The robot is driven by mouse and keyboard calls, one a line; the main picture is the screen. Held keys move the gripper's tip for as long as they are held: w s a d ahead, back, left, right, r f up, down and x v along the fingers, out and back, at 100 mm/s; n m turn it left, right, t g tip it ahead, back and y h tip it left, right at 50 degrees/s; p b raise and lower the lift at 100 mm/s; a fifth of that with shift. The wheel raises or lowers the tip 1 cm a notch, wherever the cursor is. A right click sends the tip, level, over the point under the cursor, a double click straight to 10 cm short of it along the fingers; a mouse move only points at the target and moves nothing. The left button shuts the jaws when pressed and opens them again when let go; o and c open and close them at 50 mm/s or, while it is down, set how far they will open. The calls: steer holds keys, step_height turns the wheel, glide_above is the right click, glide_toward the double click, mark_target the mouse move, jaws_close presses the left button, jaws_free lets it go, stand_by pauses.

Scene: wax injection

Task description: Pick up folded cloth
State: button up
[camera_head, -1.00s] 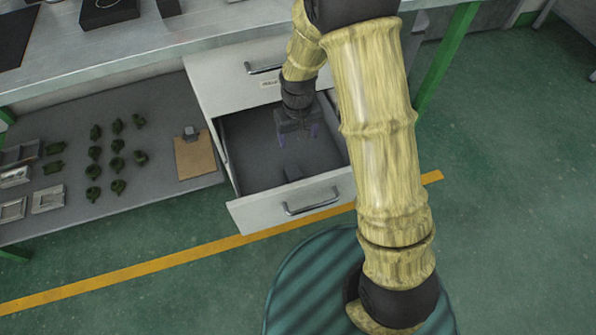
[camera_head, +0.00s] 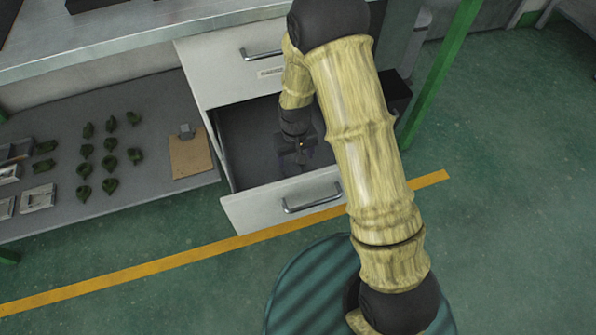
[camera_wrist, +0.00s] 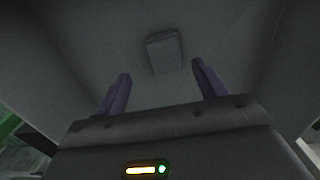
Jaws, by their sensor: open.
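The folded cloth (camera_wrist: 164,50) is a small grey rectangular pad lying on the drawer floor in the wrist view. It lies ahead of my gripper (camera_wrist: 160,88), between the lines of its two purple fingers but beyond their tips. The fingers are spread open with nothing between them. In the head view my gripper (camera_head: 297,160) points down inside the open drawer (camera_head: 250,207), near its front right. There the cloth cannot be made out; my gripper and the shadow cover that spot.
The drawer's front panel and side walls stand close around my gripper. The closed upper drawer (camera_head: 232,68) is above and behind. On the lower shelf to the left are a clipboard (camera_head: 190,158), several green pieces (camera_head: 110,162) and metal trays (camera_head: 38,198).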

mark_target(292, 169)
steer(key=shift+s+a, duration=0.15)
steer(key=shift+a, duration=0.25)
steer(key=shift+s+a+f+b, duration=0.1)
steer(key=shift+a+f+b, duration=0.05)
steer(key=shift+f+b, duration=0.3)
step_height(292, 169, down, 4)
steer(key=b, duration=0.3)
steer(key=shift+f, duration=0.15)
steer(key=shift+w, duration=0.2)
steer(key=shift+w, duration=0.15)
steer(key=shift+d, duration=0.2)
steer(key=shift+d, duration=0.15)
steer(key=shift+s+a, duration=0.3)
steer(key=shift+a, duration=0.15)
steer(key=c, duration=1.1)
steer(key=shift+o, duration=0.2)
steer(key=shift+d, duration=0.1)
